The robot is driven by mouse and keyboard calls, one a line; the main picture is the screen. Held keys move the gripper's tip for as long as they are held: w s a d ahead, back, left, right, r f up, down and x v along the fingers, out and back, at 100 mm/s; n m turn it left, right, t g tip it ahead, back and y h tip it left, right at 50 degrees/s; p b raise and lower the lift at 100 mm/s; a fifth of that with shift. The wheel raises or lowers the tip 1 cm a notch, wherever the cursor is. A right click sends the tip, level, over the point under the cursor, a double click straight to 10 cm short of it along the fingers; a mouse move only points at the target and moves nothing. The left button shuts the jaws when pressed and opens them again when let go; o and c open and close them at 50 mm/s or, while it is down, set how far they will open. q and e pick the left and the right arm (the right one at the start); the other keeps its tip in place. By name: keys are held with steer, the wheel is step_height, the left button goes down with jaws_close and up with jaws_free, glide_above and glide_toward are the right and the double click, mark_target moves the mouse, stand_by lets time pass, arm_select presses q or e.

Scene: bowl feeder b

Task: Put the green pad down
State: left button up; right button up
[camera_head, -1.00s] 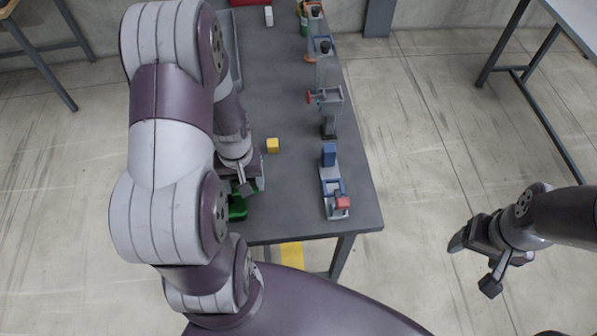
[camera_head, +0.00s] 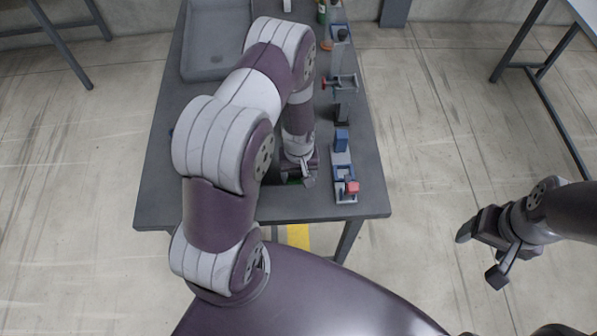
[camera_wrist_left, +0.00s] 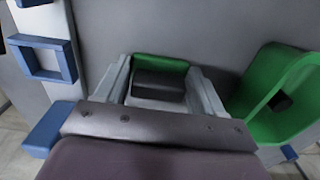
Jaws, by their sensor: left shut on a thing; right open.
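The green pad (camera_wrist_left: 162,63) shows in the left wrist view as a green strip with a dark grey block in front of it. It lies between the two grey fingers of my left gripper (camera_wrist_left: 160,85), which is shut on it. In the head view my left gripper (camera_head: 300,181) is low over the near part of the table, left of the blue fixture, and only a green sliver shows there. I cannot tell whether the pad touches the tabletop. My right gripper (camera_head: 480,255) is open and empty, beyond the table's right side.
A green bin (camera_wrist_left: 250,92) with a small black thing in it stands right of the gripper. A fixture with a blue block (camera_head: 341,141) and red part (camera_head: 352,187) stands close to its other side. The grey table (camera_head: 230,208) has bare room along its front edge.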

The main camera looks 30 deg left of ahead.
mark_target(300, 181)
arm_select(q)
steer(key=shift+f, duration=0.2)
steer(key=o, duration=1.1)
steer(key=shift+r, duration=0.1)
steer(key=shift+s, duration=0.1)
steer(key=shift+r, duration=0.6)
step_height(300, 181, up, 13)
steer(key=b, duration=0.1)
steer(key=s+d+r+m+t, duration=0.1)
steer(key=s+d+r+m, duration=0.4)
steer(key=s+r, duration=0.3)
steer(key=shift+s+r+m, duration=0.15)
steer(key=shift+m, duration=0.65)
